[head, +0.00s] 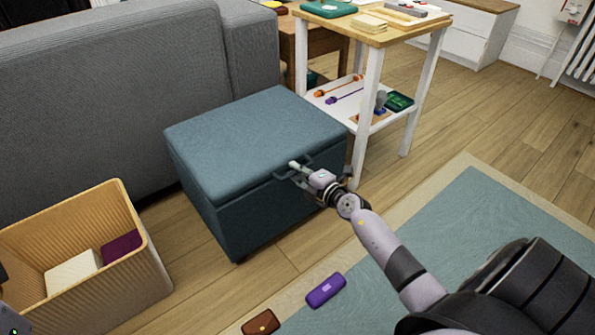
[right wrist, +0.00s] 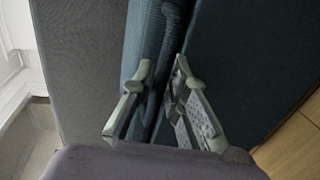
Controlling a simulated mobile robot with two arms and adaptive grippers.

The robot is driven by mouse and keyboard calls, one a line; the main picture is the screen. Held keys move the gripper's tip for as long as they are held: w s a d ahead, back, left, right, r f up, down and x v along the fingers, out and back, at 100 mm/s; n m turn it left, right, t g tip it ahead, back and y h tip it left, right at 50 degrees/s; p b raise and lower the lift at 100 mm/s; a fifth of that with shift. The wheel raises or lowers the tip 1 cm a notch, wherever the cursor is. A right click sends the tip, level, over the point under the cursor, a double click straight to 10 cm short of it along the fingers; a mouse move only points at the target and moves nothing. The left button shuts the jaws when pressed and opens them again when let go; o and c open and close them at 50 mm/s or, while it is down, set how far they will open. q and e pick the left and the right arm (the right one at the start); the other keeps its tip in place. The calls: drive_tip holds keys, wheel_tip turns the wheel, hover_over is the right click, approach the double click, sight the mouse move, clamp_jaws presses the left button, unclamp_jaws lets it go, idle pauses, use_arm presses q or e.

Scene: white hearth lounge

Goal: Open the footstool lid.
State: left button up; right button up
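The footstool (head: 250,225) is a blue-grey fabric box in front of the sofa. Its lid (head: 250,125) lies flat and closed. A dark loop handle (head: 280,176) sits on the lid's front edge. My right gripper (head: 293,165) is at this handle. Contact on both sides is partly hidden. Only a small grey part of my left arm shows at the lower left corner; its fingers are out of view.
A ribbed bin (head: 150,270) stands left of the footstool. A purple case (head: 325,290) and a brown pouch (head: 261,322) lie on the floor in front. A white-legged side table (head: 372,100) is close behind on the right. The grey sofa (head: 110,90) is behind. The rug (head: 470,220) is mostly clear.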

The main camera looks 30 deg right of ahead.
clamp_jaws()
idle(0.3)
idle(0.3)
